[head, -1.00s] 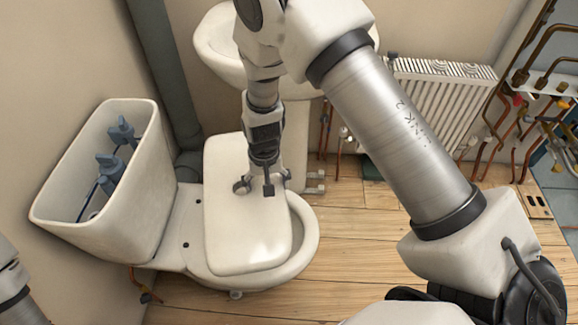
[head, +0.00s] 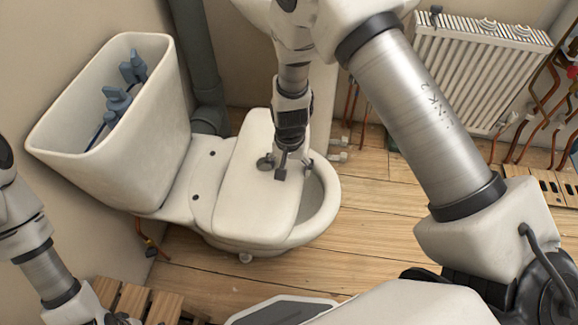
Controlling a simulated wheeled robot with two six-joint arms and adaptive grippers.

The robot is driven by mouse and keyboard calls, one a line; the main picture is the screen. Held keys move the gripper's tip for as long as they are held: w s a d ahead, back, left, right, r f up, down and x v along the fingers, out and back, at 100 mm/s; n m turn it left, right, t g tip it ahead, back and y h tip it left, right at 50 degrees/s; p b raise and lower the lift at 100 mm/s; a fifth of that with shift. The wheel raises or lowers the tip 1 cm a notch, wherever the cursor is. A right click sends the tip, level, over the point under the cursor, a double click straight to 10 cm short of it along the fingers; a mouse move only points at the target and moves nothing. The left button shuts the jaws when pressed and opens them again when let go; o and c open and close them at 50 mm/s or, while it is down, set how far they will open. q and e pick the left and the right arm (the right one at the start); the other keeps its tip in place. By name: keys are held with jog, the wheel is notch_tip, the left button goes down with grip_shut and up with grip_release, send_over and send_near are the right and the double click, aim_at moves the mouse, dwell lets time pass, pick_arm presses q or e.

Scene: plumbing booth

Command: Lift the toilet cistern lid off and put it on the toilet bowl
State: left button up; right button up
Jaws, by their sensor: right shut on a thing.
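The white cistern lid (head: 250,200) lies over the toilet bowl (head: 325,205), covering most of the opening; the right part of the bowl's rim shows beside it. The cistern (head: 120,165) stands at the left with its top open, and the blue-grey fittings inside show. My right gripper (head: 283,165) is over the lid's far right part, pointing down, shut on the lid. The exact contact of its fingers is partly hidden. My left arm shows at the lower left, and its gripper (head: 118,319) is cut off by the bottom edge.
A grey waste pipe (head: 197,60) stands behind the cistern. A white radiator (head: 480,70) hangs at the back right, with copper pipes (head: 548,110) near it. Wooden floorboards (head: 375,220) are clear right of the bowl. A wooden slatted item (head: 150,305) lies at the lower left.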

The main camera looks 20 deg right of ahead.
pick_arm(q)
notch_tip(320, 180, down, 3)
jog(key=shift+b, duration=1.2)
pick_arm(e)
notch_tip(320, 180, down, 3)
jog(key=shift+r, duration=0.1)
pick_arm(q)
jog(key=shift+f+b, duration=0.4)
pick_arm(e)
jog(key=shift+f, duration=1.15)
jog(key=o, duration=1.7)
notch_tip(320, 180, up, 12)
